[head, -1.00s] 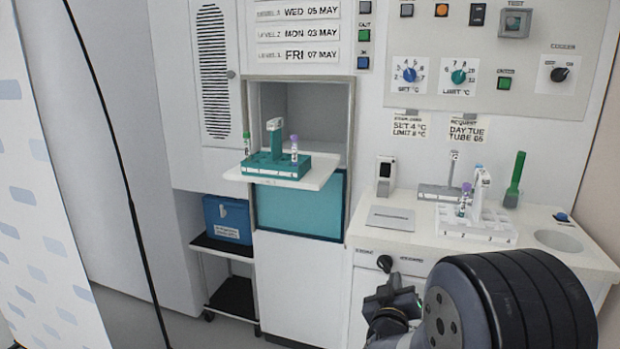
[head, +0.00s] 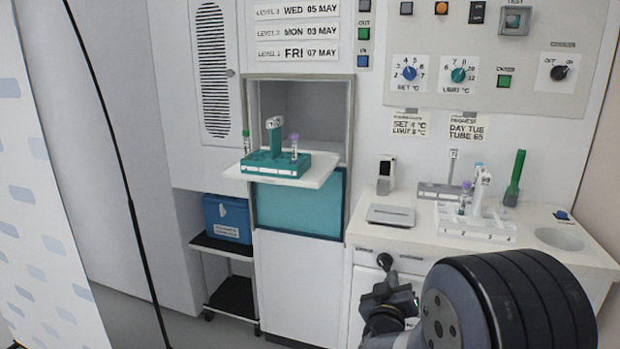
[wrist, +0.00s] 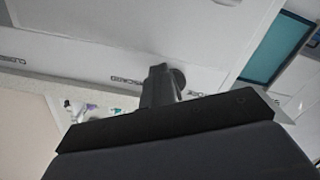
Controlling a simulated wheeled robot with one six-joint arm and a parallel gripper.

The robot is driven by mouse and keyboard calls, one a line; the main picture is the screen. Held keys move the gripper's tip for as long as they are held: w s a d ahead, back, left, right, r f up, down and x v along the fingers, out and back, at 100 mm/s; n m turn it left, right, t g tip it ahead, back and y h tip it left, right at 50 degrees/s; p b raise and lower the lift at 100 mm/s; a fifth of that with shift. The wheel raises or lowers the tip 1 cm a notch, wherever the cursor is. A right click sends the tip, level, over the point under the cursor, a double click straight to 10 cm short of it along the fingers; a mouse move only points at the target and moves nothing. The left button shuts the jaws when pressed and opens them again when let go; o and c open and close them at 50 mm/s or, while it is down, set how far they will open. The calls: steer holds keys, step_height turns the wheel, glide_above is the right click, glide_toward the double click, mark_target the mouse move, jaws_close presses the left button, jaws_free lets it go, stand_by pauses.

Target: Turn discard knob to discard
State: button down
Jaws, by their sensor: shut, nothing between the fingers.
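The discard knob (head: 385,261) is a small dark round knob on the white front panel below the counter, between two small labels. Which label it points to is too small to tell. My gripper (head: 386,283) is in front of and just below it in the head view, with its fingers shut. In the wrist view the shut fingers (wrist: 160,74) lie right beside the dark round knob (wrist: 179,79) and overlap part of it. I cannot tell whether they touch. The label reading DISCARD (wrist: 127,80) is left of the fingers there.
The white counter (head: 368,238) above holds a white tube rack (head: 478,229), a grey flat box (head: 391,215) and a green-handled tool (head: 515,180). A teal rack (head: 275,164) stands on a pull-out shelf to the left. A blue box (head: 227,218) sits on a cart.

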steer(key=shift+w+a+f, duration=0.1)
steer(key=shift+a+f, duration=0.05)
steer(key=shift+a, duration=0.15)
steer(key=shift+w+a+f+b, duration=0.15)
steer(key=shift+a+f+b, duration=0.1)
steer(key=shift+a+b, duration=0.3)
steer(key=shift+a, duration=0.1)
steer(key=shift+w+a+r, duration=0.1)
steer(key=shift+w, duration=0.05)
steer(key=shift+f+b, duration=0.4)
steer(key=shift+b, duration=0.15)
steer(key=v, duration=0.6)
steer(key=shift+f, duration=0.1)
